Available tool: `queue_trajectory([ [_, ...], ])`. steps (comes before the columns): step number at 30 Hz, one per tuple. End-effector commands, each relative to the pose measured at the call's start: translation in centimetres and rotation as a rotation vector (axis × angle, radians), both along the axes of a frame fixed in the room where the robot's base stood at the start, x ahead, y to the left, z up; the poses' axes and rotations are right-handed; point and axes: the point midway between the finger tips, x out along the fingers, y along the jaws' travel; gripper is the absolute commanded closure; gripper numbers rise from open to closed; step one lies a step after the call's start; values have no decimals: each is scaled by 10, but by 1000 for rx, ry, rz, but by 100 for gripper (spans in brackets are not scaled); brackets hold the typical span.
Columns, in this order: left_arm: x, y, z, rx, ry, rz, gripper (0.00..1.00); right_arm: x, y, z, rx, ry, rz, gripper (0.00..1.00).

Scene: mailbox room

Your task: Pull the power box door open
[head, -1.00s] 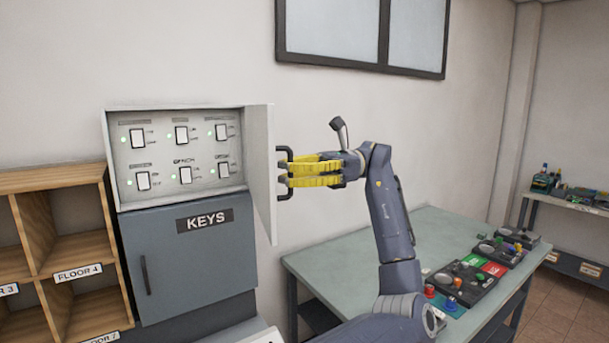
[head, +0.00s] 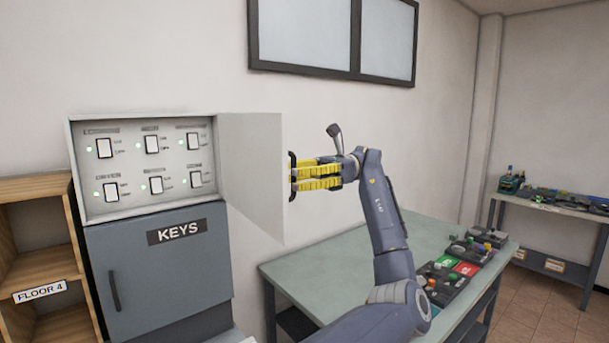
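The power box (head: 78,165) is a white wall box with several switches and lit green dots. Its door (head: 252,165) is hinged on the box's right side and stands wide open, swung out to the right. A black bar handle (head: 292,160) shows at the door's free edge. The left arm comes up from the bottom of the view. My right gripper is not in view.
A grey KEYS cabinet (head: 160,265) is shut below the box. Wooden shelves (head: 38,189) stand at the left. A green-grey table (head: 330,262) with several control panels (head: 447,280) lies under my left arm. A second table (head: 560,207) stands at the far right.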

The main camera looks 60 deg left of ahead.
Motion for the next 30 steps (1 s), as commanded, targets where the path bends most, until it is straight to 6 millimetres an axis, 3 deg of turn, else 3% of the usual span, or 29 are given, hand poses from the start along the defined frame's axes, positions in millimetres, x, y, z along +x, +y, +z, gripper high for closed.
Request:
queue_trajectory([
  [12,48,4,0,-3,-1,-1,68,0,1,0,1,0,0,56],
  [30,60,5,0,0,0,-1,68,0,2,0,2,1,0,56],
])
